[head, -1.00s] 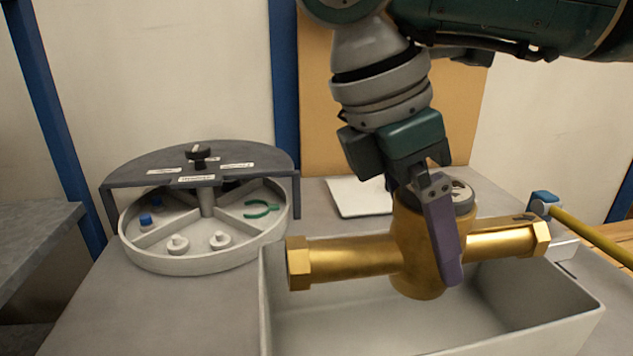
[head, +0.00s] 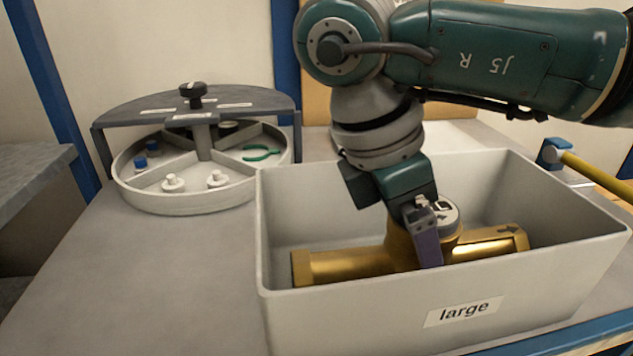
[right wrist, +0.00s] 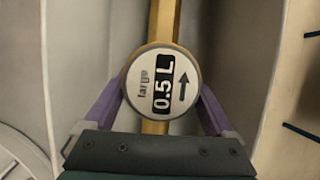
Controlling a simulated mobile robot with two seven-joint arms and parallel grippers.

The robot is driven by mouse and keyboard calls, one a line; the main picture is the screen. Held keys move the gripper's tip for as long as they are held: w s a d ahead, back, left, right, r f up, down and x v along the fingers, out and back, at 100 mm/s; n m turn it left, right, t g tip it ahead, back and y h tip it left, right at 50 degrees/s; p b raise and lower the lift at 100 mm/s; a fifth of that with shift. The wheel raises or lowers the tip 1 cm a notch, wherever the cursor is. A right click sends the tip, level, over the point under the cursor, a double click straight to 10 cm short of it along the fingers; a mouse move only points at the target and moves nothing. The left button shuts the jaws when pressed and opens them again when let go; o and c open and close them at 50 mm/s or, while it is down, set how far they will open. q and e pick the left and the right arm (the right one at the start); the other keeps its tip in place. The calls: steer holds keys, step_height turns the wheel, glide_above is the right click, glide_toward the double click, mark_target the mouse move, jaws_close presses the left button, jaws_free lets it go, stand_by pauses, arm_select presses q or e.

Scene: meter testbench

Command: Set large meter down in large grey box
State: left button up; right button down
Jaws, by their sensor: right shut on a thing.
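The large meter (head: 345,264) is a brass body with a pipe stub on each side and a round dial cap. In the right wrist view its cap (right wrist: 162,84) reads "large 0.5 L" with an arrow. The large grey box (head: 375,310) stands on the bench with a "large" label on its front. My right gripper (head: 428,243) is shut on the meter, its purple fingers on either side of the body. The meter is inside the box, below the rim and roughly level. The front wall hides its underside, so I cannot tell whether it touches the floor. My left gripper is not in view.
A round divided tray (head: 170,202) with small caps and a green clip stands left of the box, under a dark half-disc shelf (head: 140,114). A yellow rod with a blue fitting (head: 553,152) is at the right. Bare bench (head: 150,285) lies left of the box.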

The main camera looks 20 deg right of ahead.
jaws_free()
steer(key=shift+r, duration=0.15)
steer(key=p+v, duration=0.4)
steer(key=v, duration=0.7)
steer(key=shift+a+r, duration=0.2)
steer(key=shift+r, duration=0.15)
steer(key=shift+w, duration=0.1)
